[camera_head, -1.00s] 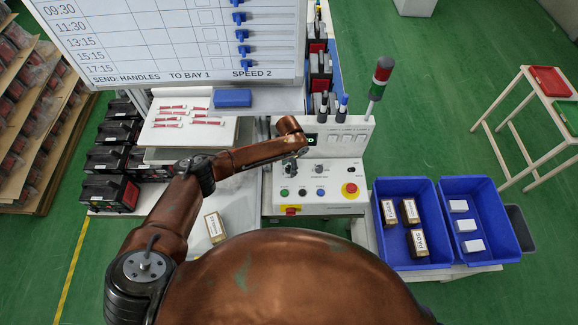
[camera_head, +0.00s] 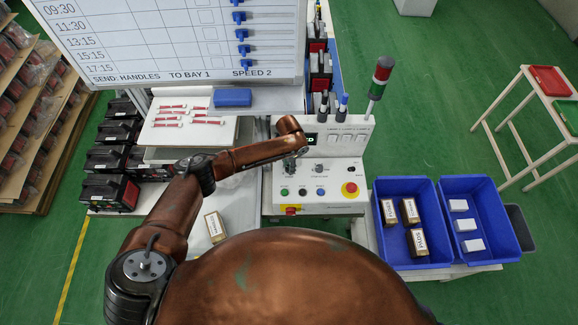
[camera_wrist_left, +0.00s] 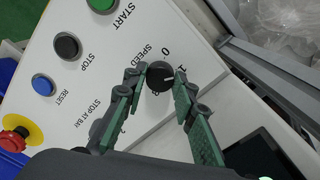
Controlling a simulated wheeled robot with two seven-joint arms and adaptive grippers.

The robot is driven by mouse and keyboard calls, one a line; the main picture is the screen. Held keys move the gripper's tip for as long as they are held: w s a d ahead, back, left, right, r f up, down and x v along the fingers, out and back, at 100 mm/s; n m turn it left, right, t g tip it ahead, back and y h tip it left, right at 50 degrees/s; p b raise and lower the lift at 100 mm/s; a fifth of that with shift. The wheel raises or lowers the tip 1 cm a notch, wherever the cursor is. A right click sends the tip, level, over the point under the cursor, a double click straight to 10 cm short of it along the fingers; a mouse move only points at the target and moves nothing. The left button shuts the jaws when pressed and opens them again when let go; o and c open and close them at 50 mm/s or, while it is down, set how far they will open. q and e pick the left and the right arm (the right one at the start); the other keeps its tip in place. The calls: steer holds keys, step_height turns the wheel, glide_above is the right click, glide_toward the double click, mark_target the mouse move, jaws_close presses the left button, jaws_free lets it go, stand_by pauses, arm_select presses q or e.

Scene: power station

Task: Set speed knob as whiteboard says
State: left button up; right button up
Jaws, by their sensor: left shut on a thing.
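The whiteboard (camera_head: 170,40) reads "SEND: HANDLES TO BAY 1 SPEED 2" along its bottom edge. The black speed knob (camera_wrist_left: 160,76) sits on the white control panel (camera_head: 330,200), beside the word SPEED. Its white mark appears to point toward the 1; the 0 is also readable and the other numbers are partly hidden by my fingers. My left gripper (camera_wrist_left: 161,88) is shut on the knob, one green finger on each side. In the head view my left gripper (camera_head: 290,163) hides the knob. My right gripper is not in view.
Green, black and blue buttons and a red stop button (camera_head: 350,189) sit on the panel near the knob. Blue bins (camera_head: 437,225) with boxes stand right of it. A signal lamp (camera_head: 380,75) rises behind. A metal frame (camera_wrist_left: 265,60) is close to the gripper.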

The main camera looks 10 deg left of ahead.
arm_select(q)
steer(key=m, duration=0.5)
steer(key=shift+m, duration=0.4)
steer(key=m, duration=0.5)
steer(key=shift+m+b, duration=0.4)
steer(key=o, duration=1.2)
steer(key=shift+c, duration=0.2)
steer(key=shift+r, duration=3.8)
steer(key=shift+f, duration=0.1)
